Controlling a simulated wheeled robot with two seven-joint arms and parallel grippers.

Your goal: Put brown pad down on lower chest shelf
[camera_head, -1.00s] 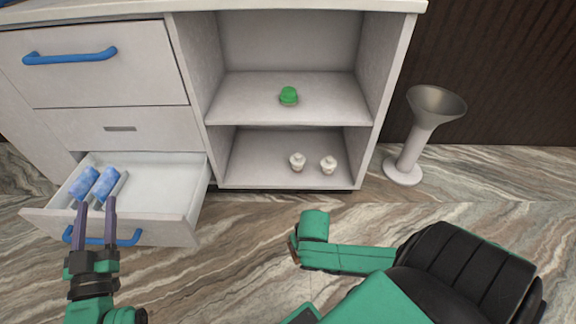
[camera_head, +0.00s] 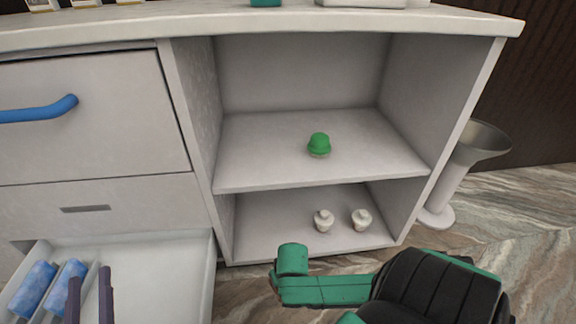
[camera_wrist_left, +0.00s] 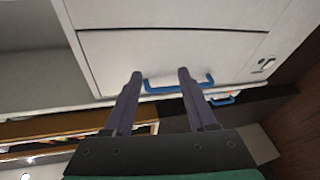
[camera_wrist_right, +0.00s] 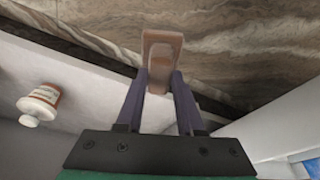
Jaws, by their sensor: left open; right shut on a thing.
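The lower chest shelf (camera_head: 270,225) is the bottom compartment of the white chest, with two small white jars (camera_head: 323,220) (camera_head: 361,219) on it. The brown pad (camera_wrist_right: 162,50) is a small block between the fingers of my right gripper (camera_wrist_right: 160,82), which is shut on it. In the right wrist view the pad shows against the marble floor, beside the shelf's front edge; contact is not visible.
A green-topped jar (camera_head: 319,144) stands on the upper shelf (camera_head: 260,150). The open drawer (camera_head: 150,265) at lower left holds two blue rolls (camera_head: 35,290) (camera_head: 68,283). A pedestal with a metal bowl (camera_head: 480,142) stands right of the chest. The lower shelf's left half is clear.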

